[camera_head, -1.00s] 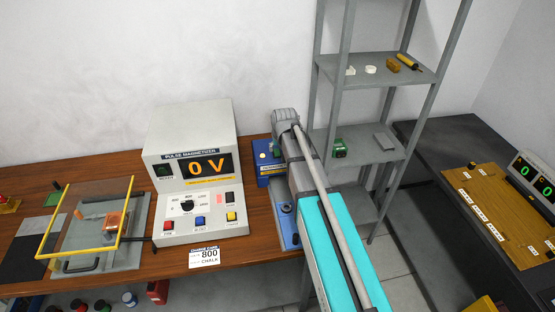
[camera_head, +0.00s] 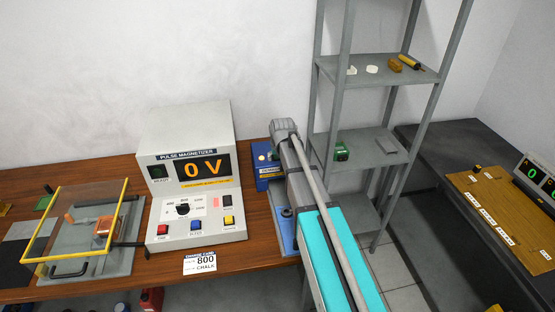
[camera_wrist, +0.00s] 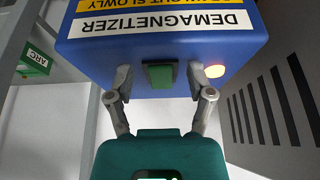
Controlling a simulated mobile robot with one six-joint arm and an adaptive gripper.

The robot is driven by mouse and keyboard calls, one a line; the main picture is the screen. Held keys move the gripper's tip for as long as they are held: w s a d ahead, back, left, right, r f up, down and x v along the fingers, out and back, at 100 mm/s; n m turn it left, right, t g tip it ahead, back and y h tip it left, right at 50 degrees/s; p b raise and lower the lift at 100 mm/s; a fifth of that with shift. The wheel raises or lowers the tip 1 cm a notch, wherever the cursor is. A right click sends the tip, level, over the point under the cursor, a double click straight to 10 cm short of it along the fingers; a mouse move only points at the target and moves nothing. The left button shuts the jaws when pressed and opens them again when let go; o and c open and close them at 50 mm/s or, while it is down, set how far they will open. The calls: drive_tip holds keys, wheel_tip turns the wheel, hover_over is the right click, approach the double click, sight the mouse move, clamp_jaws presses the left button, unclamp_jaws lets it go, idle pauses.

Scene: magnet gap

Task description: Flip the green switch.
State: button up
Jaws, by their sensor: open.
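The green switch (camera_wrist: 160,76) sits on the face of the blue demagnetizer box (camera_wrist: 110,60), which appears upside down in the wrist view. My gripper (camera_wrist: 158,84) is open, with one finger on each side of the switch and a gap to it on both sides. Whether the fingertips touch the box face, I cannot tell. A lit pinkish lamp (camera_wrist: 215,71) is beside the right finger. In the head view the blue box (camera_head: 266,178) stands right of the pulse magnetizer, partly hidden by my arm; the switch and my gripper are hidden there.
The pulse magnetizer (camera_head: 191,131) showing 0 V stands close left of the blue box. A grey shelf rack (camera_head: 372,68) stands to the right. A yellow-framed guard (camera_head: 127,200) is on the wooden bench (camera_head: 100,177) at left.

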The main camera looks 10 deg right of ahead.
clamp_jaws()
idle(0.4)
drive_tip(key=shift+w+r, duration=0.1)
drive_tip(key=shift+w+r+g+p, duration=0.2)
drive_tip(key=shift+w+g+p, duration=0.05)
drive_tip(key=shift+g+p, duration=0.55)
drive_tip(key=shift+w+r+g+p, duration=0.2)
drive_tip(key=shift+g+p, duration=0.1)
drive_tip(key=shift+g, duration=1)
drive_tip(key=shift+s, duration=0.1)
unclamp_jaws()
